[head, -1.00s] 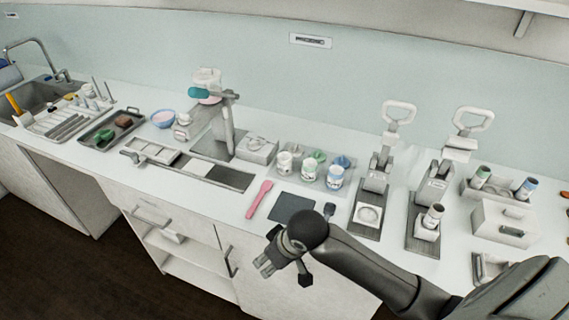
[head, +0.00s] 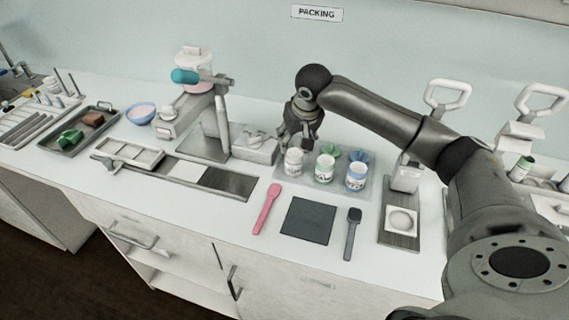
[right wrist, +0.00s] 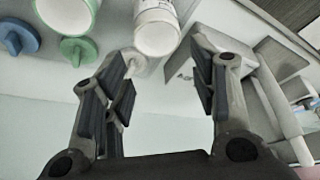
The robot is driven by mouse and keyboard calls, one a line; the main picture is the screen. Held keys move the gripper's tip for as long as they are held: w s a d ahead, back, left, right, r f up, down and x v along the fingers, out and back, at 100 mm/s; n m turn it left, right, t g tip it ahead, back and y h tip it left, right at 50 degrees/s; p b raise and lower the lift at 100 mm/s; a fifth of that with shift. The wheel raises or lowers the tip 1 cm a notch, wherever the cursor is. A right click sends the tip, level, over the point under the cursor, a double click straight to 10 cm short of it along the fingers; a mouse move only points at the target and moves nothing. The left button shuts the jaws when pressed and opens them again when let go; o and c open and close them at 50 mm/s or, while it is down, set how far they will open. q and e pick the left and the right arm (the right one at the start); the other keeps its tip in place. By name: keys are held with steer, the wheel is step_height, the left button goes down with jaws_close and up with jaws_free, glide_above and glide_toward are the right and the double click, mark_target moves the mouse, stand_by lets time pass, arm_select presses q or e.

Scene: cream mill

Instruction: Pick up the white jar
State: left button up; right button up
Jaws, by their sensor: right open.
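The white jar (head: 293,163) stands upright at the left end of a row of three jars on a grey tray (head: 322,192). My right gripper (head: 298,138) is open and points down just behind and above it. In the right wrist view the white jar (right wrist: 155,28) is at the top, beyond the gap between the open fingers (right wrist: 162,68). The fingers hold nothing. A small pale piece beside the left finger is partly hidden, so I cannot tell what it is. My left gripper is not in view.
A green-banded jar (head: 325,168) and a blue-banded jar (head: 356,176) stand to the right, with green (right wrist: 78,50) and blue lids (right wrist: 17,38) behind them. A grey-white box (head: 255,149) is close on the left. A pink spatula (head: 266,208) and dark mat (head: 308,220) lie in front.

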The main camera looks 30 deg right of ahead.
glide_above(292, 158)
steer(key=s, duration=0.2)
steer(key=f, duration=0.3)
steer(key=f+p, duration=0.1)
steer(key=shift+a+f, duration=0.15)
steer(key=shift+a, duration=0.1)
steer(key=p+x, duration=0.1)
steer(key=x, duration=0.3)
steer(key=shift+f, duration=0.35)
steer(key=shift+w+f, duration=0.1)
steer(key=shift+f, duration=0.15)
steer(key=shift+w+f, duration=0.1)
steer(key=shift+f, duration=0.05)
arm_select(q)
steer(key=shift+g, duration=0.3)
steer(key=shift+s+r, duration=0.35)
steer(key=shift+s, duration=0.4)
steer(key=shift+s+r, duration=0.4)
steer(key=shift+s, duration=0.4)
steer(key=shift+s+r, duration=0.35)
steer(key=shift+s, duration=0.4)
arm_select(e)
steer(key=c, duration=0.4)
